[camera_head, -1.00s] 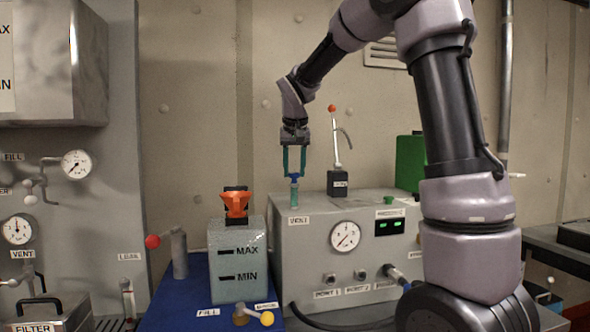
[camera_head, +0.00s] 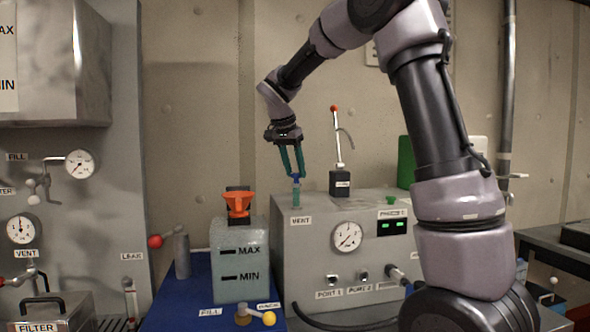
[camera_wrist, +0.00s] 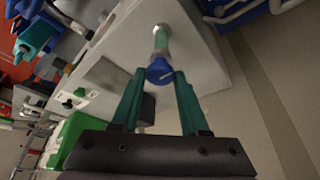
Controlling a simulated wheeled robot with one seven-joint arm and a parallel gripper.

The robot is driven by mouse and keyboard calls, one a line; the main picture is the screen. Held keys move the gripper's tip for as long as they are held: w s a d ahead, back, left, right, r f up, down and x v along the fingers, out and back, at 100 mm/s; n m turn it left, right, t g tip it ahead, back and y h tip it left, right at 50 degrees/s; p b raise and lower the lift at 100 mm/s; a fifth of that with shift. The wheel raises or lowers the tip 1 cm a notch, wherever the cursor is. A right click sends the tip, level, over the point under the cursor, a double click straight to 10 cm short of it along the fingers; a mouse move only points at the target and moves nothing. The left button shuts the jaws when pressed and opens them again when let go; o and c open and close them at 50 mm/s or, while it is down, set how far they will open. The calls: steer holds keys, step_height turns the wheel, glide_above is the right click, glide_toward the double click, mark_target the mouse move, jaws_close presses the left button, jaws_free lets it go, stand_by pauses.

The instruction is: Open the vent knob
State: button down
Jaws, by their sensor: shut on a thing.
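The vent knob is a small blue cap (camera_head: 296,177) on a short green-tinted tube (camera_head: 296,194). The tube stands upright on the front left of the grey box's top, above a VENT label (camera_head: 301,220). My gripper (camera_head: 296,174) comes down from above, tilted, with its green fingers at the knob. In the wrist view the blue knob (camera_wrist: 160,71) sits between the tips of my two green fingers (camera_wrist: 160,76), with the tube beyond it. The gripper is shut on the knob.
The grey box (camera_head: 310,260) carries a gauge (camera_head: 347,237) and a black block with a red-tipped lever (camera_head: 339,180). A reservoir with an orange funnel (camera_head: 238,204) stands to its left. A green can (camera_head: 405,165) is behind, right.

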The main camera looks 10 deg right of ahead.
stand_by(0.4)
steer(key=shift+c, duration=2.1)
jaws_free()
steer(key=v, duration=1.1)
steer(key=shift+f, duration=0.1)
steer(key=s+d+f+n+t+y, duration=0.1)
steer(key=s+d+f, duration=0.2)
steer(key=s, duration=0.5)
steer(key=s+d+f+n+t+y, duration=0.1)
steer(key=s+d+f+n+y, duration=0.1)
steer(key=s, duration=0.7)
steer(key=s+d+f+n+t+y, duration=0.1)
steer(key=s+d+f, duration=0.3)
steer(key=s, duration=0.5)
steer(key=shift+f+n+t+y, duration=0.4)
steer(key=shift+t+y, duration=0.1)
steer(key=shift+y, duration=0.1)
